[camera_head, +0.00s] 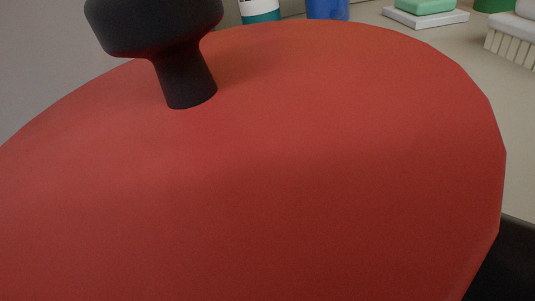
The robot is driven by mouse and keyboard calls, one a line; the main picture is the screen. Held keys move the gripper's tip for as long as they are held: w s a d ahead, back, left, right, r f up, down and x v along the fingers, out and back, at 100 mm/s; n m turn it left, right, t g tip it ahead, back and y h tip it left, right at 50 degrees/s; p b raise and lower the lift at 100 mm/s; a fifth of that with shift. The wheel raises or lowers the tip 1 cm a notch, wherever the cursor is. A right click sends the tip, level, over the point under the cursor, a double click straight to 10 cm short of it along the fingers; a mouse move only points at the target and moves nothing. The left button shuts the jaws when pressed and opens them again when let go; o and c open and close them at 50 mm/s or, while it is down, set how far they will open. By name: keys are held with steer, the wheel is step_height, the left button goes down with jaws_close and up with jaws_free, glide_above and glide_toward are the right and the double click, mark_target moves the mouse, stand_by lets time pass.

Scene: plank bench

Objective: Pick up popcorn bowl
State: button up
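I see no popcorn bowl that I can make out. A large red domed surface (300,180) fills most of the view, very close to the camera, and hides much of what lies behind and below it. A black knob (187,60) on a narrow neck stands on its upper left, so it looks like a lid. I cannot make out my gripper in the view.
A pale counter (515,150) shows at right. Along the back are a white and teal container (260,12), a blue cup-like thing (328,9), a green block (425,5) on a white dish (427,17), and a brush (512,42). A dark shape (507,262) is at lower right.

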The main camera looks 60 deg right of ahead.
steer(key=shift+s+d+f, duration=0.1)
steer(key=shift+d+f, duration=0.1)
steer(key=shift+d, duration=0.3)
jaws_close()
steer(key=shift+r, duration=0.1)
